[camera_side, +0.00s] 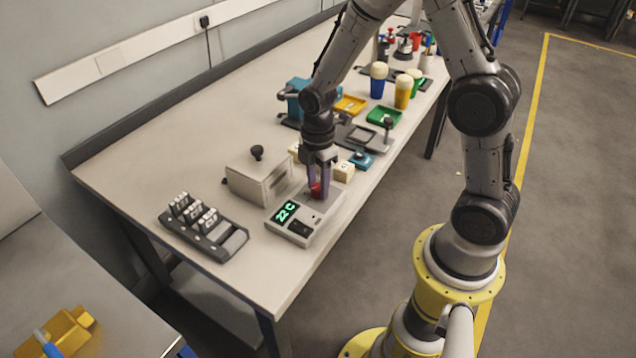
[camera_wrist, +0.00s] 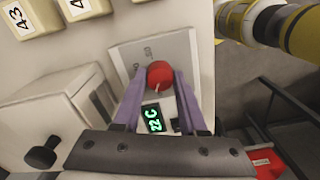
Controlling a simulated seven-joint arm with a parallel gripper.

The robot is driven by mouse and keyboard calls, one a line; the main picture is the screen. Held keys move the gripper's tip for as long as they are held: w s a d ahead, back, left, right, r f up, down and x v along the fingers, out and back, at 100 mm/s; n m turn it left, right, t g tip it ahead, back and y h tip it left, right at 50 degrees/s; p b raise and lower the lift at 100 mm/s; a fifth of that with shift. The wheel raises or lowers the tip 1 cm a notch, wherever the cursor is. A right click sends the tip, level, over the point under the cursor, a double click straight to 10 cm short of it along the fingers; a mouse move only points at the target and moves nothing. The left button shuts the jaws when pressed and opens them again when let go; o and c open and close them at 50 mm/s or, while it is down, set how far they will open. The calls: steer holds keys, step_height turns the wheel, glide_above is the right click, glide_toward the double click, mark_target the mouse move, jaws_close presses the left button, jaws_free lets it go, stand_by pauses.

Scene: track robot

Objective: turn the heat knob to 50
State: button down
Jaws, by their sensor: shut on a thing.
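The heater box (camera_side: 279,222) is a light grey unit on the near part of the bench, with a green display (camera_side: 285,212) that reads 22 C. The display also shows in the wrist view (camera_wrist: 153,119). The red heat knob (camera_wrist: 160,75) is on the box's top, with a pale pointer line on it; in the side view the knob (camera_side: 316,188) is partly hidden by my fingers. My gripper (camera_side: 319,180) points down over the box, its purple fingers shut on the knob, one on each side.
A grey box with a black knob (camera_side: 259,176) stands left of the heater. A dark rack with white vials (camera_side: 203,227) is further left. Cream numbered blocks (camera_side: 343,171) and a blue block (camera_side: 361,160) sit just behind my gripper. The bench's front corner is clear.

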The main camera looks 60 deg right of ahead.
mark_target(318, 187)
steer(key=m, duration=0.7)
steer(key=shift+r, duration=0.1)
steer(key=m, duration=0.6)
steer(key=shift+m, duration=0.4)
steer(key=m, duration=1.2)
steer(key=shift+m, duration=0.3)
steer(key=shift+c, duration=2.3)
jaws_free()
step_height(318, 187, up, 14)
